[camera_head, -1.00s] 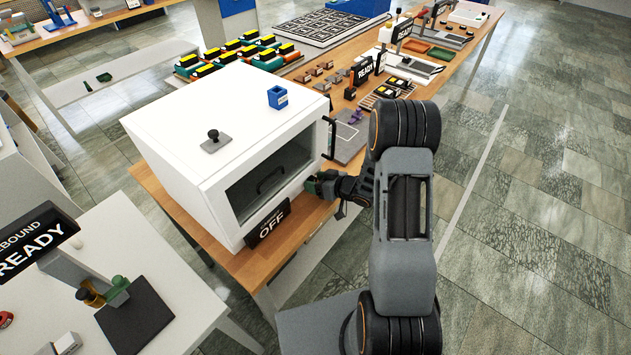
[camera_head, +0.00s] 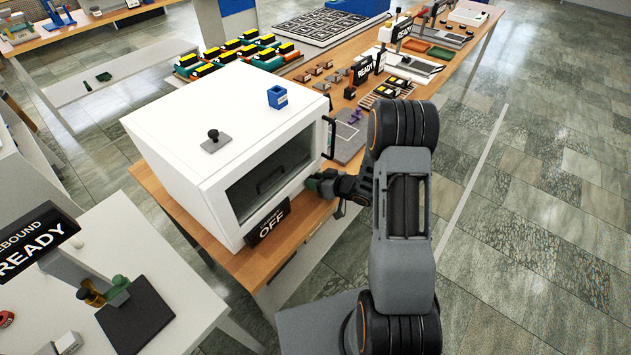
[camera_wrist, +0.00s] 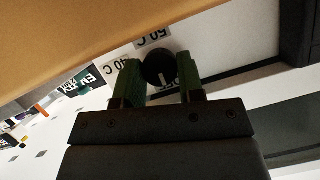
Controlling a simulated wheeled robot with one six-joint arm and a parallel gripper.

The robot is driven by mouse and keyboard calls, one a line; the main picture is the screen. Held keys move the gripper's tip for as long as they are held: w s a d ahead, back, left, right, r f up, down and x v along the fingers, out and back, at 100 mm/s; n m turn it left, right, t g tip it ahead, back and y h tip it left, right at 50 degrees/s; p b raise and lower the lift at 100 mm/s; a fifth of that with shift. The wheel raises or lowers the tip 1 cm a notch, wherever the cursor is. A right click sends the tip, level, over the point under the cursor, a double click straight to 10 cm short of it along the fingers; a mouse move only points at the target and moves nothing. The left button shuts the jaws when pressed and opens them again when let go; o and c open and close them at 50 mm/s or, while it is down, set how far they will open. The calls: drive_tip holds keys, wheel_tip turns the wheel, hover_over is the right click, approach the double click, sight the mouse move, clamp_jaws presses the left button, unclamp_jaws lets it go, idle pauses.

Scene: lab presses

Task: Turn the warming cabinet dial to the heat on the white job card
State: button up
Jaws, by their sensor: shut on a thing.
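The white warming cabinet (camera_head: 165,135) stands on the wooden bench, its dark window and door handle facing my arm. A sign reading OFF (camera_head: 268,228) sits at its front lower edge. In the wrist view the black round dial (camera_wrist: 159,68) with a pale pointer line is between the green fingers of my gripper (camera_wrist: 159,82), which is shut on it. The labels 40 C (camera_wrist: 117,68) and 50 C (camera_wrist: 153,38) show beside the dial. In the head view my gripper (camera_head: 318,184) is at the cabinet's lower right front and hides the dial. I cannot pick out the white job card.
A small blue holder (camera_head: 277,97) and a black knob on a grey plate (camera_head: 214,141) are on the cabinet top. A black door handle (camera_head: 328,138) stands out just above my gripper. Several racks and blocks fill the bench behind. The floor at right is clear.

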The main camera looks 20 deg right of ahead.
drive_tip(key=shift+d+r+m+y+p, duration=0.1)
drive_tip(key=shift+m+y+p, duration=0.3)
drive_tip(key=shift+m+p, duration=0.3)
drive_tip(key=shift+m+g+y, duration=0.4)
drive_tip(key=shift+m+y, duration=0.1)
drive_tip(key=shift+m, duration=0.2)
drive_tip(key=o, duration=0.9)
drive_tip(key=b+v, duration=0.1)
drive_tip(key=v, duration=1.2)
drive_tip(key=shift+s+d+b, duration=0.25)
drive_tip(key=shift+d+b, duration=0.05)
